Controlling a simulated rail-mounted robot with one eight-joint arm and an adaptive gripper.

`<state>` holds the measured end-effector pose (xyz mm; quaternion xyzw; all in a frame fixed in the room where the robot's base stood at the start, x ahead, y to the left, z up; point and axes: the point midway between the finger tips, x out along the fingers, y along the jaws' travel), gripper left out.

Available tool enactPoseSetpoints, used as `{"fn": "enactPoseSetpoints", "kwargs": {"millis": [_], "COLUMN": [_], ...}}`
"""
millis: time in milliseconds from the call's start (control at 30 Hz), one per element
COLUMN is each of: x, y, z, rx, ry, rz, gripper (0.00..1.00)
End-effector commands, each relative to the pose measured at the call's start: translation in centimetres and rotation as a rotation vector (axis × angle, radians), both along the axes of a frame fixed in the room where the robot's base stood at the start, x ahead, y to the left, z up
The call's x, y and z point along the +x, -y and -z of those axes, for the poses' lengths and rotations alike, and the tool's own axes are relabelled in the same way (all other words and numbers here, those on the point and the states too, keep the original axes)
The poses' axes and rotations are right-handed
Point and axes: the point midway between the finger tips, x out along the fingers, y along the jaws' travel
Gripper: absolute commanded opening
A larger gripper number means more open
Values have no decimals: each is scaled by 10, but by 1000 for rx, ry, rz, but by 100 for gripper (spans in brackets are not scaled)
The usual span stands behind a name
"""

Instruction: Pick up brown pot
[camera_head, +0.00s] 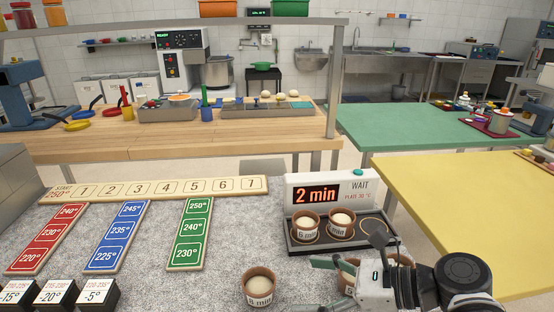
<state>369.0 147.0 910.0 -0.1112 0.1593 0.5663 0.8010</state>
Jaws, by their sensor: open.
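Several small brown pots with pale dough inside and "min" labels are in view. One brown pot (259,296) stands on the grey speckled counter at the bottom centre. Two more, a left one (305,237) and a right one (341,232), stand in the dark tray (296,248) before the "2 min" display. Another brown pot (348,271) is partly hidden behind my gripper. My gripper (303,285) comes in from the right, its greenish fingers spread and pointing left toward the counter pot. A gap shows between the fingers and that pot. Nothing shows between the fingers.
The "2 min" timer display (333,191) stands behind the tray, which has an empty ring at right. A numbered strip (155,190), coloured temperature boards (117,236) and black weight blocks (55,296) lie left. A yellow table (470,205) is at right.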

Motion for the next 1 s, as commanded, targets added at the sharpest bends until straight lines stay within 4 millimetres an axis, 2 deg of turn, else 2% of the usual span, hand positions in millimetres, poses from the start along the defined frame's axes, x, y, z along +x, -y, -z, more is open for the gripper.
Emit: {"fn": "enactPoseSetpoints", "kwargs": {"millis": [400,767,1000], "x": [14,20,28], "y": [-42,-58,-81], "z": [20,26,34], "rx": [-3,-2,-1], "ry": [1,1,1], "rz": [-3,-2,-4], "gripper": [77,77,77]}}
